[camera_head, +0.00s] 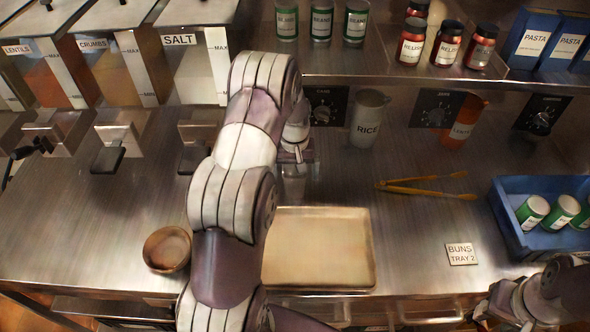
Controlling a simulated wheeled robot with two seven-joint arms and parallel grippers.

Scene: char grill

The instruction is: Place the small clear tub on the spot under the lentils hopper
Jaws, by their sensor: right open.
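The steel counter below that spout is bare. My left arm reaches up the middle, and my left gripper (296,155) points down at the back of the counter, left of the RICE jug. A faint pale shape shows under its fingertips; I cannot tell whether it is the small clear tub or a reflection. The finger gap is unclear. My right gripper (508,308) is open at the bottom right edge, partly cut off.
CRUMBS (112,60) and SALT (190,65) hoppers stand right of the lentils. A brown bowl (167,249), a baking tray (345,245), tongs (425,187), a RICE jug (368,117) and a blue crate (512,185) occupy the counter.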

